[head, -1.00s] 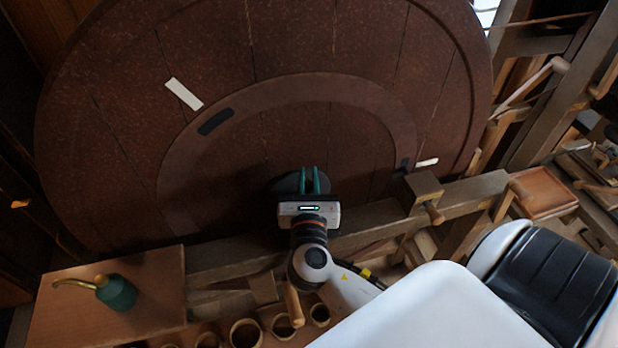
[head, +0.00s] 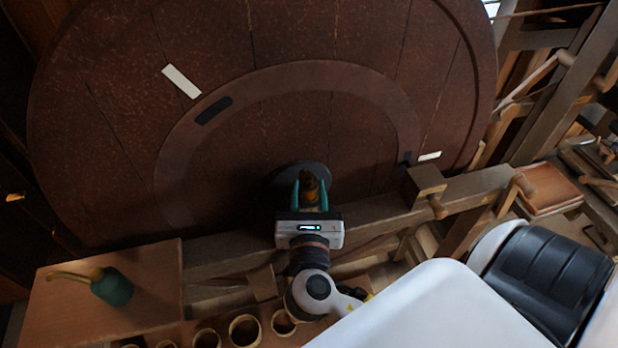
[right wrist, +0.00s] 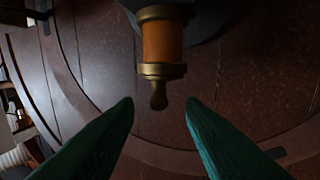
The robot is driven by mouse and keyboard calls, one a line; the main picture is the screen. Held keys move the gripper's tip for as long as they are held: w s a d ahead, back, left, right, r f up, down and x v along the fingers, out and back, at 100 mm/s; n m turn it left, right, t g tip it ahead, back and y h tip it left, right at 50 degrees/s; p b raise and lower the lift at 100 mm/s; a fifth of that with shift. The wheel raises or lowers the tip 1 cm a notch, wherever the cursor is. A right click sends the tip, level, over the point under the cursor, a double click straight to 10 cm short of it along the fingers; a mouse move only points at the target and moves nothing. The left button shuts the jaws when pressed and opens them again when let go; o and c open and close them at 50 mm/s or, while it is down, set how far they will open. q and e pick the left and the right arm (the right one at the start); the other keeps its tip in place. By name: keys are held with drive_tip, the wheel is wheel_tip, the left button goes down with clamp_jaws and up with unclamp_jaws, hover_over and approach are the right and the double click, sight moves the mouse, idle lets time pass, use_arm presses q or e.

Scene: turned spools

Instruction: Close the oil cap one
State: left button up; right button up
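A small oil cup with an amber body (right wrist: 163,42) and brass fittings shows at the top middle of the right wrist view, with a brass knob (right wrist: 159,94) at its near end. In the head view the oil cup (head: 309,188) stands in front of the dark hub of the big wheel. My right gripper (head: 310,192) is open, with its teal fingers on either side of the cup. In the right wrist view the fingertips (right wrist: 160,104) are spread apart near the knob, with a gap on each side. I cannot tell whether the cap is open. My left gripper is not in view.
The big brown wheel (head: 110,130) fills the back. A wooden beam (head: 225,252) with a block (head: 426,182) runs before it. A green oil can (head: 112,287) stands on a board (head: 65,305) at left. Several round wooden cups (head: 245,330) sit in front.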

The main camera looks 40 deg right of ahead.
drive_tip(key=b+v, duration=0.1)
drive_tip(key=v, duration=0.5)
drive_tip(key=shift+b, duration=0.35)
drive_tip(key=shift+s+a, duration=0.1)
